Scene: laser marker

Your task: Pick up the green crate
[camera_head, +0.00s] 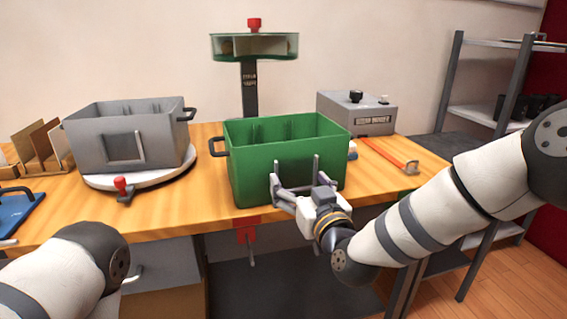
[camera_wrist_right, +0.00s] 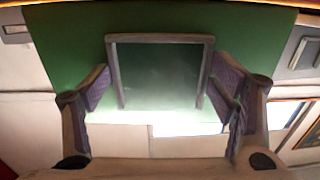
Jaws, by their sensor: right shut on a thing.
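The green crate (camera_head: 250,165) stands upright on the wooden bench in the head view, near its front edge. It is open-topped with inner dividers and a dark handle at its left end. My right gripper (camera_head: 296,182) is at its front face. In the right wrist view, the fingers of my right gripper (camera_wrist_right: 163,92) are on either side of a grey frame on the face of the green crate (camera_wrist_right: 70,45), shut on it. My left arm shows at the lower left of the head view, but its gripper fingers cannot be made out.
A grey crate (camera_head: 90,136) stands on a round white turntable (camera_head: 105,182) to the left. A red clamp (camera_head: 246,230) is at the bench edge below the green crate. A grey box (camera_head: 372,119) and a green-topped stand (camera_head: 250,88) are behind. A shelf (camera_head: 470,113) stands right.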

